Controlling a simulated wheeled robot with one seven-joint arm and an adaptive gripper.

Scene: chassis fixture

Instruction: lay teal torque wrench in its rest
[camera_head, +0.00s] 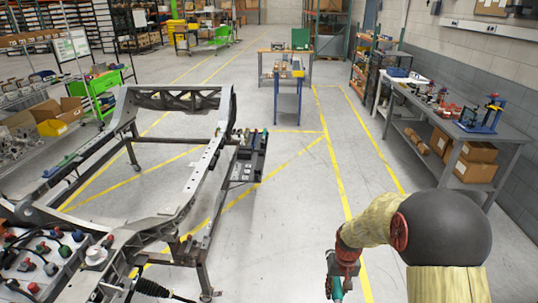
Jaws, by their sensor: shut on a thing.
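My gripper (343,268) is at the lower right of the head view, at the end of my tan-sleeved arm. It is shut on the teal torque wrench (338,289), whose teal part shows just below the fingers and runs to the bottom edge. The rest of the wrench is hidden or out of frame. I cannot clearly pick out the wrench's rest. A dark tool rack (247,160) with small coloured items hangs on the right side of the chassis, ahead and left of my gripper and well apart from it.
The grey chassis frame (212,152) fills the left on its stand. A box with coloured knobs (60,262) is at the lower left. A grey workbench (478,137) with tools stands along the right wall. A blue-legged cart (288,84) stands ahead. The floor between chassis and bench is clear.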

